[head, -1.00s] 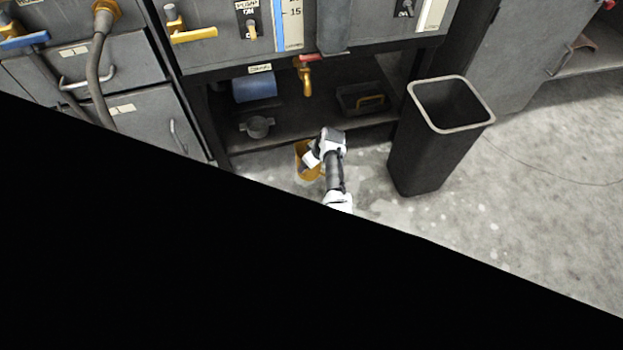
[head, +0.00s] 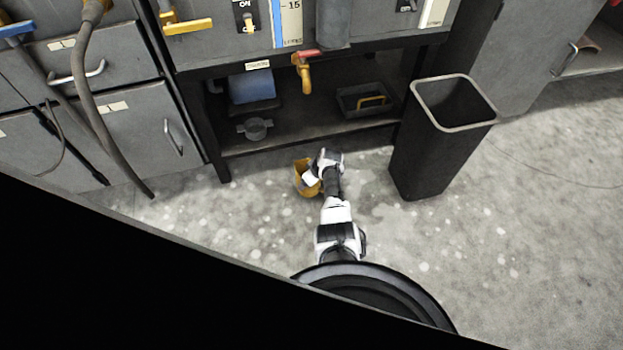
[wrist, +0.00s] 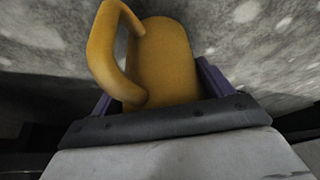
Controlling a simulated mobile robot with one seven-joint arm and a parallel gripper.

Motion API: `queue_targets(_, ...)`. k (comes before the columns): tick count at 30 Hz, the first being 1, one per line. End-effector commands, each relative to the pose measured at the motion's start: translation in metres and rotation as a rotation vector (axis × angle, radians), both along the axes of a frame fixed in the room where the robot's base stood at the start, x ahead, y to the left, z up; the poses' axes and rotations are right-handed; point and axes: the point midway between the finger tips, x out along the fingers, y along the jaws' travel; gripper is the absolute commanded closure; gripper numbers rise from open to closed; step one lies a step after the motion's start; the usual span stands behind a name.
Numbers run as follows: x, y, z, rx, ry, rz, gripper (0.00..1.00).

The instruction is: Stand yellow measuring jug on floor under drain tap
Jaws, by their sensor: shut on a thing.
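The yellow measuring jug (head: 301,178) is at my gripper (head: 313,178), low over the floor in front of the shelf unit. In the wrist view the jug (wrist: 165,62) shows its handle to the left and sits between the two purple-edged fingers of my gripper (wrist: 158,95), which is shut on it. I cannot tell whether its base touches the floor. The drain tap (head: 303,70), yellow with a red handle, hangs under the cabinet's edge, farther back than the jug. My wrist hides part of the jug in the head view.
A tall dark bin (head: 435,150) stands to the right of my arm. The low shelf (head: 300,138) behind the jug holds a blue container (head: 251,87), a grey fitting (head: 255,128) and a dark tray (head: 348,100). A hose (head: 85,90) hangs at the left. Floor in front is clear.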

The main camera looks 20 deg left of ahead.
Motion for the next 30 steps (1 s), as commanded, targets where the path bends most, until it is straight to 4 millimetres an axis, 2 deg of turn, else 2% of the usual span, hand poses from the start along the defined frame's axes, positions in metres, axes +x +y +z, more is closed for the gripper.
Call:
queue_targets(2,0.0,0.0,-0.004,0.001,0.0,0.0,0.47)
queue_targets(3,0.0,0.0,-0.003,0.0,0.0,0.0,0.17)
queue_targets(7,0.0,0.0,-0.003,0.0,0.0,-0.001,0.0)
queue_targets(17,0.0,0.0,0.002,0.0,0.0,0.0,0.0)
queue_targets(30,-0.009,-0.017,0.054,0.0,0.002,-0.001,0.0)
